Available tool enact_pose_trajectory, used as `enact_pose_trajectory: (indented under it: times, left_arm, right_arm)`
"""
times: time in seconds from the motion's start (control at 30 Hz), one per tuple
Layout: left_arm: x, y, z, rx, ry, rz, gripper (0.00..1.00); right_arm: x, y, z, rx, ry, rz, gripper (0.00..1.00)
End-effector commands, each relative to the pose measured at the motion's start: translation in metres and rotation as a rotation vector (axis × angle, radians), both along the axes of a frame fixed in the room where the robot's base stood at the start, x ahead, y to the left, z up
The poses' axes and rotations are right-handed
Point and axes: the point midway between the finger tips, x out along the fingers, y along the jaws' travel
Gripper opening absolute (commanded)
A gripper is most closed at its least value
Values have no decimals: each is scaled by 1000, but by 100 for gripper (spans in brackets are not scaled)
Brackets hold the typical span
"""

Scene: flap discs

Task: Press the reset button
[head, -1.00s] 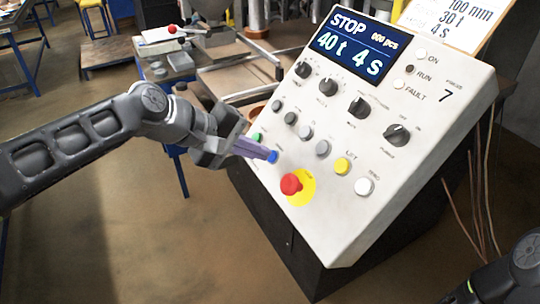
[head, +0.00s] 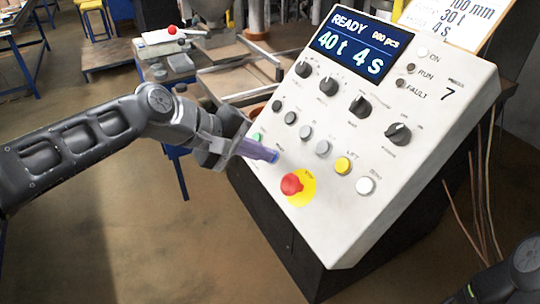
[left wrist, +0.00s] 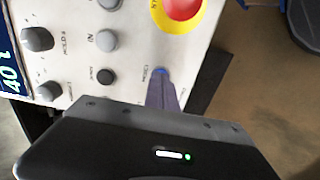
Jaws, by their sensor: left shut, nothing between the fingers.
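The control panel (head: 370,185) is a sloped white box. My left gripper (head: 274,156) is shut with nothing between its purple fingers. Its fingertips are at the blue button on the panel's lower left, between the green button (head: 256,138) and the red emergency stop (head: 291,184). The fingers hide most of the blue button in the head view. In the left wrist view a bit of blue button (left wrist: 162,71) shows right at the fingertips; they appear to touch it. Its label is too small to read surely. My right gripper is out of view.
The display (head: 352,45) reads READY, 40 t, 4 s. The red emergency stop on its yellow plate sits close beside the fingers. Black knobs (head: 359,106), grey buttons and a yellow button (head: 343,166) lie to the right. Open floor is left of the panel.

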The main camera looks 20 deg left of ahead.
Motion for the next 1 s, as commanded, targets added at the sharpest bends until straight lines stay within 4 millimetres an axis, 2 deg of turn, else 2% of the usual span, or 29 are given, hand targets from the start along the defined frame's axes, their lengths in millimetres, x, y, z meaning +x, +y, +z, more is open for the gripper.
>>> enact_pose_trajectory:
  times: [0.57,1.0]
  left_arm:
    - [-1,0,0,1,1,-1,0]
    - [-19,17,23,1,1,0,0]
  right_arm:
    - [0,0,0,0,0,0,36]
    - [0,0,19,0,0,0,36]
